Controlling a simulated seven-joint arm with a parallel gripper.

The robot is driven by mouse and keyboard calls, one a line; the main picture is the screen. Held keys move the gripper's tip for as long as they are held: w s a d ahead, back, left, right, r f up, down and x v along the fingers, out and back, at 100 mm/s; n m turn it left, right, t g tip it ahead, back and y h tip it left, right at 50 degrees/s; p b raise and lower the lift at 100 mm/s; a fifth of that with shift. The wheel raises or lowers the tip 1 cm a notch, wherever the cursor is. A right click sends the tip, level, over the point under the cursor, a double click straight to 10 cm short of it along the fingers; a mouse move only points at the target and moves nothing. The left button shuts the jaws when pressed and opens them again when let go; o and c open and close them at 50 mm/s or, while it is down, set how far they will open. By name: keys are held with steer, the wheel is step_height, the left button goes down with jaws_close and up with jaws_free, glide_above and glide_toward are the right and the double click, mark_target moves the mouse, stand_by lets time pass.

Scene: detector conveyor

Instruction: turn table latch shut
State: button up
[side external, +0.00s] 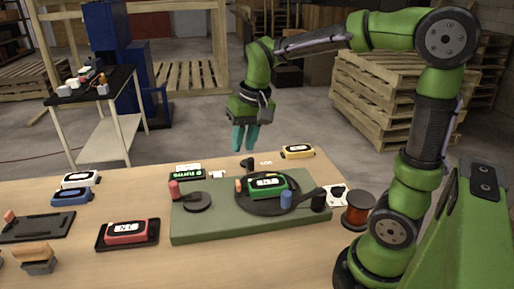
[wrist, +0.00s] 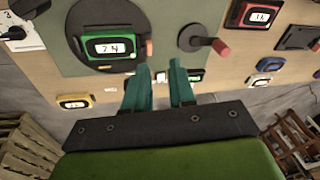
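A black round turntable (side external: 252,203) sits on a green board (side external: 200,233) with a green-cased detector (side external: 268,185) on it. It also shows in the wrist view (wrist: 87,63), with a small orange peg at its edge. I cannot tell which of these is the latch. My gripper (side external: 244,148) hangs empty above the table's far edge, pointing down, its two teal fingers apart; they also show in the wrist view (wrist: 160,72).
A red detector (side external: 126,233) lies in a black tray at the front left. White (side external: 80,180), blue (side external: 72,196) and yellow (side external: 297,152) detectors lie around the board. A copper-coloured spool (side external: 358,211) stands near my arm's base. The air above the board is clear.

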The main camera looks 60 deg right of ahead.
steer(key=m+g, duration=0.1)
steer(key=g, duration=0.1)
glide_above(238, 182)
steer(key=shift+m, duration=0.8)
steer(key=shift+g+h, duration=0.3)
step_height(238, 182, down, 16)
jaws_close()
